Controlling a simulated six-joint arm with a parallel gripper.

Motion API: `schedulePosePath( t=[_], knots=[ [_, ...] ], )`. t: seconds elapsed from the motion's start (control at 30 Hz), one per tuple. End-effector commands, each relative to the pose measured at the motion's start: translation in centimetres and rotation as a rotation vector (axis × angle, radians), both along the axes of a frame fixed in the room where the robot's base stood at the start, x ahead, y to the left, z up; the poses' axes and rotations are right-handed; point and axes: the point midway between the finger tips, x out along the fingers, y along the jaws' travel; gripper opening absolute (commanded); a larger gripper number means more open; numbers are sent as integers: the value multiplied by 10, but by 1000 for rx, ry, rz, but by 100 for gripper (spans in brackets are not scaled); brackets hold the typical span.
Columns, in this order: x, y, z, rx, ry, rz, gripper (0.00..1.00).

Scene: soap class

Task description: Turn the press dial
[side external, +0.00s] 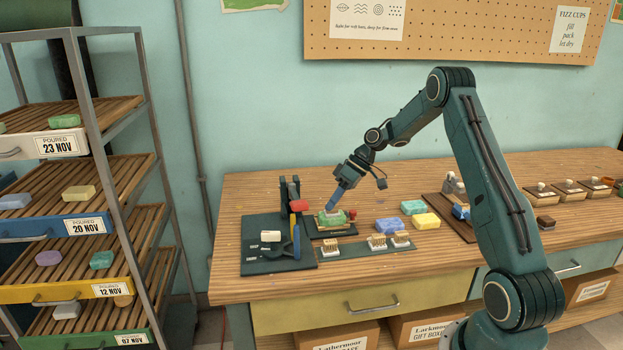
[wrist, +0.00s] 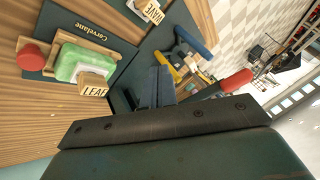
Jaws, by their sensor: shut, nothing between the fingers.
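A small dark press labelled Carvelane (wrist: 88,30) has a round red knob (wrist: 30,55) at one end, which I take for the dial. In the side view the knob (side external: 352,214) shows small beside the green soap. A green soap bar (wrist: 75,62) lies on the press, with a LEAF stamp (wrist: 93,88) standing on or against it. My gripper (side external: 332,209) points down over the press and is shut and empty. In the wrist view its blue fingers (wrist: 155,84) are apart from the knob, which is off to the left. Whether the fingertips touch anything is unclear.
A dark board (side external: 285,258) with a red-handled lever (side external: 299,206), blue and yellow tools and a pale soap (side external: 270,236) is to the left. Stamps (side external: 377,242) stand on a strip in front. Blue (side external: 390,226) and yellow (side external: 426,220) soaps lie right. A shelf rack (side external: 100,200) stands left.

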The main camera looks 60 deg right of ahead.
Motion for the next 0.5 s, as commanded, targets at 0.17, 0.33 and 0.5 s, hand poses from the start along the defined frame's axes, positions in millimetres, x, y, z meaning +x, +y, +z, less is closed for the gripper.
schedulePosePath(
  t=[0.17, 0.33, 0.5],
  knots=[
    [3, 5, -8, 2, 2, 0, 0],
    [9, 15, -22, 1, 2, 2, 0],
    [17, 28, -42, 2, 3, 2, 0]
  ],
)
